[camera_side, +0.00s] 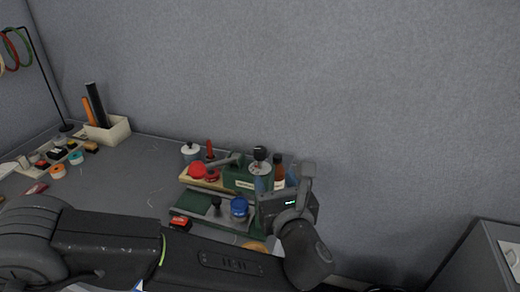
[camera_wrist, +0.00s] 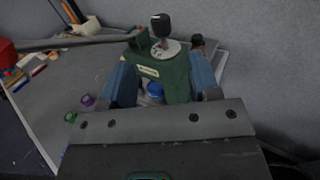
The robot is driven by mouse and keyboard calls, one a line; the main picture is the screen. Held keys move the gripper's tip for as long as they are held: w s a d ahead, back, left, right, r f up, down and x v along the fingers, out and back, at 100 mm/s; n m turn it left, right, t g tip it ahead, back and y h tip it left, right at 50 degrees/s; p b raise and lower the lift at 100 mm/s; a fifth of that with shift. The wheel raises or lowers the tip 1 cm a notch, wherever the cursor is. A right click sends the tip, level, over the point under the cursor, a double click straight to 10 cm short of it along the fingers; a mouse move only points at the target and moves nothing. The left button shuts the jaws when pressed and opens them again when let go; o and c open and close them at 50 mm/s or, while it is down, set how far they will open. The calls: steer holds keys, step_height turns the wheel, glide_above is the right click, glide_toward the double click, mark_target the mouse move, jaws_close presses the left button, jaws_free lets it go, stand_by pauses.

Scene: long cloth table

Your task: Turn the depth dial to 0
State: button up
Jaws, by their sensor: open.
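A green machine (camera_side: 235,178) stands on the table behind the gripper. On its top is a pale round dial (camera_side: 259,168) with a black knob above it. In the wrist view the dial (camera_wrist: 166,50) sits just beyond the fingertips, with dark marks too small to read. My gripper (camera_wrist: 162,72) has two blue fingers, held apart, with the green body (camera_wrist: 172,73) showing between them. Nothing is held. In the side view my gripper (camera_side: 279,178) is at the machine's right side, partly hidden by my wrist.
A lever (camera_wrist: 85,41) sticks out left from the machine. A blue cap (camera_side: 239,206), red knobs (camera_side: 197,171) and bottles crowd around it. A wall stands close behind. The table left of the machine (camera_side: 130,185) is mostly clear. A grey cabinet (camera_side: 475,258) stands at the right.

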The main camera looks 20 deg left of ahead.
mark_target(263, 153)
steer(key=x, duration=1.1)
steer(key=shift+w+a, duration=0.15)
steer(key=shift+w, duration=0.25)
steer(key=c, duration=0.9)
steer(key=shift+r, duration=0.1)
steer(key=shift+y, duration=0.3)
steer(key=shift+n+g+y, duration=1.2)
steer(key=shift+n+y, duration=0.1)
